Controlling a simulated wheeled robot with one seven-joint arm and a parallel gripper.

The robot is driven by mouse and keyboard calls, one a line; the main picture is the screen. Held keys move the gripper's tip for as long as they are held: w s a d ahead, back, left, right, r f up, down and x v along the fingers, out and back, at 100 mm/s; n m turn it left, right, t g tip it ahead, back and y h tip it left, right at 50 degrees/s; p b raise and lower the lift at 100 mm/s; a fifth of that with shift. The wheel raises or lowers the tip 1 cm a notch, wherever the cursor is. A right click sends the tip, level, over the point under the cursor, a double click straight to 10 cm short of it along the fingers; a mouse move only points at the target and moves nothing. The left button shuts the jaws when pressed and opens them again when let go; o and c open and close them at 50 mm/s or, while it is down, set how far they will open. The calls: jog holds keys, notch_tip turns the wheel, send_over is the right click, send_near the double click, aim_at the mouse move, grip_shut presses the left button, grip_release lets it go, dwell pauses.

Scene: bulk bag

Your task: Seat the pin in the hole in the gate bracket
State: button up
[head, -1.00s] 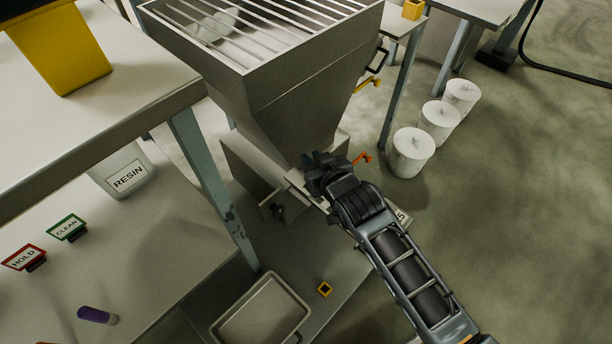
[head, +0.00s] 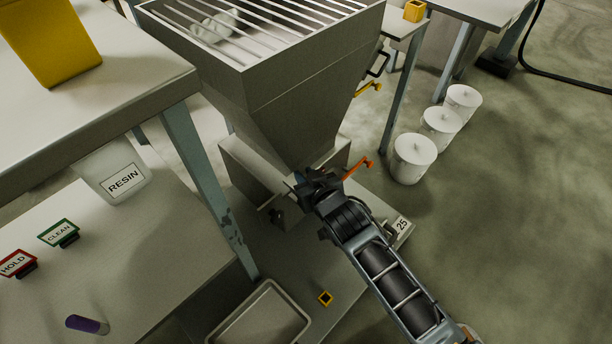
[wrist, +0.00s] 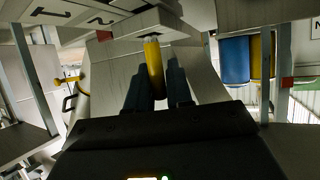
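The yellow pin (wrist: 154,68) stands between the two dark fingers of my gripper (wrist: 156,88) in the wrist view. The fingers are close on both sides of it. Its far end is at a pale grey block (wrist: 152,24), which looks like the gate bracket; I cannot tell whether the pin is in a hole there. In the head view my gripper (head: 306,183) is at the bottom of the grey hopper (head: 290,115), and my gripper and wrist hide the pin and most of the bracket area. No hole can be made out.
An orange handle (head: 357,168) sticks out just right of my gripper, with a yellow handle (head: 368,89) above. A workbench (head: 180,75) with a leg stands left. White bins (head: 413,158) stand on the floor at right. A grey tray (head: 262,318) lies below.

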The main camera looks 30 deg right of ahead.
jog(key=o, duration=0.4)
jog(key=shift+r, duration=0.15)
jog(key=p+v, duration=0.3)
jog(key=v, duration=0.9)
jog(key=shift+a, duration=0.1)
